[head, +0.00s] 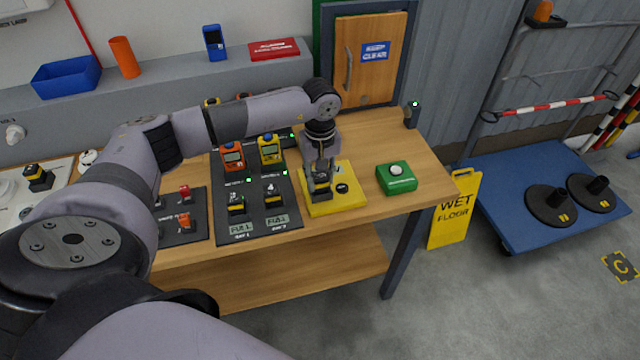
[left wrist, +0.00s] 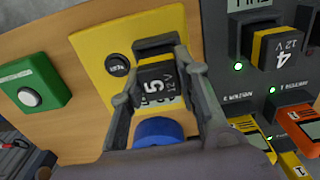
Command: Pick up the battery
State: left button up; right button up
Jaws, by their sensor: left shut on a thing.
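The battery (left wrist: 155,84), dark with a white "5" and "12V", is between the fingers of my left gripper (left wrist: 163,95) in the left wrist view. The gripper is shut on it. In the head view my left gripper (head: 321,185) points down over the yellow plate (head: 350,208) on the bench, and mostly hides this battery. The plate also shows in the left wrist view (left wrist: 98,45), with a small round black part. I cannot tell whether the battery is clear of its seat. My right gripper is not in view.
The dark charger (head: 287,220) with batteries 3 (head: 236,204) and 4 (head: 273,195) stands close left of the plate. A green box with a white button (head: 396,178) stands to the right. Handheld meters (head: 232,156) are behind the batteries.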

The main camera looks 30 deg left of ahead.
pick_arm(q)
grip_shut()
jog(key=shift+r, duration=0.1)
